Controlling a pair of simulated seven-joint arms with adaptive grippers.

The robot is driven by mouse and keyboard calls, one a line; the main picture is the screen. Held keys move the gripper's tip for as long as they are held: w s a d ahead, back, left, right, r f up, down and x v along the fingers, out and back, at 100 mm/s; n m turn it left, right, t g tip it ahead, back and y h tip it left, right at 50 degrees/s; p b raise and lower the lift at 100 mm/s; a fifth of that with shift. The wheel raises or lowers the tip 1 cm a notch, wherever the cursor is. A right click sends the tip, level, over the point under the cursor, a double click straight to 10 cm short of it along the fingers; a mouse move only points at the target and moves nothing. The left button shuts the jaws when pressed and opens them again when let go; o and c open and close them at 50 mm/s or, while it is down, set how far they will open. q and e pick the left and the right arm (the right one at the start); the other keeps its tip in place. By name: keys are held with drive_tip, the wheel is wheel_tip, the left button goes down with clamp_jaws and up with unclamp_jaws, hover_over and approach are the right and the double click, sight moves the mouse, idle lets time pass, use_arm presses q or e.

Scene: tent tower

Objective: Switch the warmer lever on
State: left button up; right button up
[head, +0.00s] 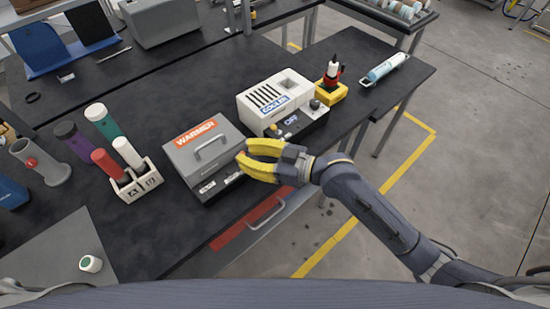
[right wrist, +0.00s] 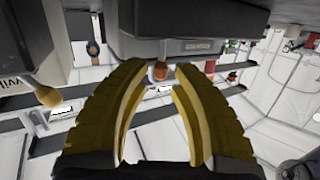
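The warmer (head: 204,158) is a grey box with a red "WARMER" label and a top handle, in the middle of the head view. My right gripper (head: 243,160), with yellow fingers, is at its front right corner and hides part of its front. In the right wrist view the fingers of the gripper (right wrist: 158,72) are apart. An orange-red knob (right wrist: 160,71), seemingly the warmer lever's, shows between the fingertips, beyond them and apparently untouched. The lever's setting is not readable. My left gripper is not in view.
The white cooler (head: 276,98) stands right of the warmer, its display reading "OFF". A yellow knob (right wrist: 47,97) shows at the left of the right wrist view. A white rack (head: 138,184) with red and white cylinders stands left of the warmer. A red drawer front (head: 228,236) lies below the table edge.

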drive_tip(key=v, duration=1)
drive_tip(key=shift+d, duration=0.1)
